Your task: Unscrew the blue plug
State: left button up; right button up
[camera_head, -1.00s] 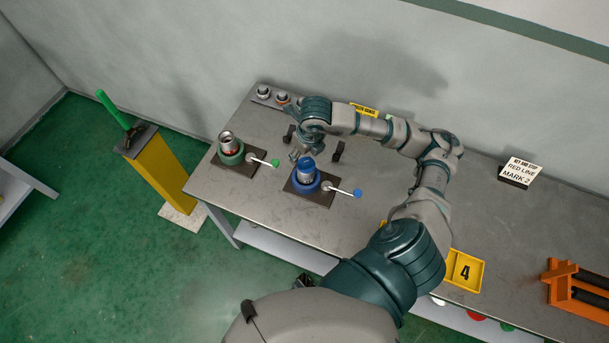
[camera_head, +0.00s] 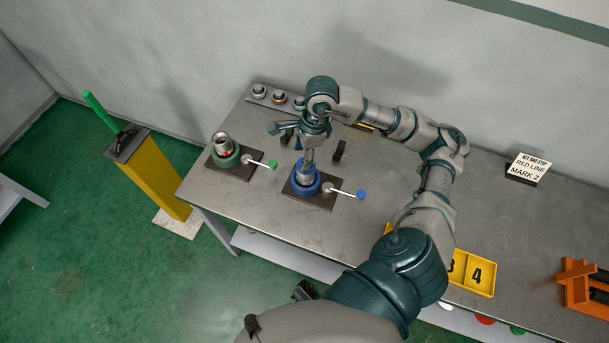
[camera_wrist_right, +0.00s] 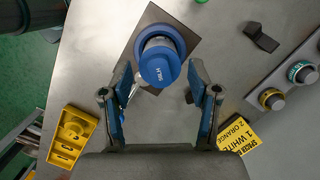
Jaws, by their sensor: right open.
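The blue plug (camera_wrist_right: 158,68) shows in the right wrist view as a round blue cap with small lettering. It tops the pipe in the blue-ringed vise (camera_head: 305,188) on the bench. My right gripper (camera_wrist_right: 160,88) is open, with one finger on each side of the plug in that view; I cannot tell if either finger touches it. In the head view my right gripper (camera_head: 293,142) is just above the blue vise, and a finger hides the plug.
A green-ringed vise (camera_head: 226,158) with a pipe stands left of the blue one. Each vise has a lever at its right. Dials (camera_head: 279,97) line the back edge. A yellow numbered tray (camera_head: 478,275) and a sign (camera_head: 527,170) are at right.

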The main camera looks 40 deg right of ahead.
jog(key=n+g+b, duration=0.1)
jog(key=n, duration=0.4)
jog(key=shift+s+n, duration=0.1)
jog(key=shift+n, duration=0.3)
jog(key=n+g+b, duration=0.1)
jog(key=n+b, duration=0.1)
jog(key=n, duration=0.3)
jog(key=shift+s+f, duration=0.15)
pick_arm(q)
jog(key=f, duration=0.1)
jog(key=s+f, duration=0.1)
jog(key=f, duration=0.1)
jog(key=shift+s+f, duration=0.15)
jog(key=shift+s, duration=0.2)
pick_arm(e)
jog(key=shift+s+n, duration=0.1)
jog(key=shift+n, duration=0.8)
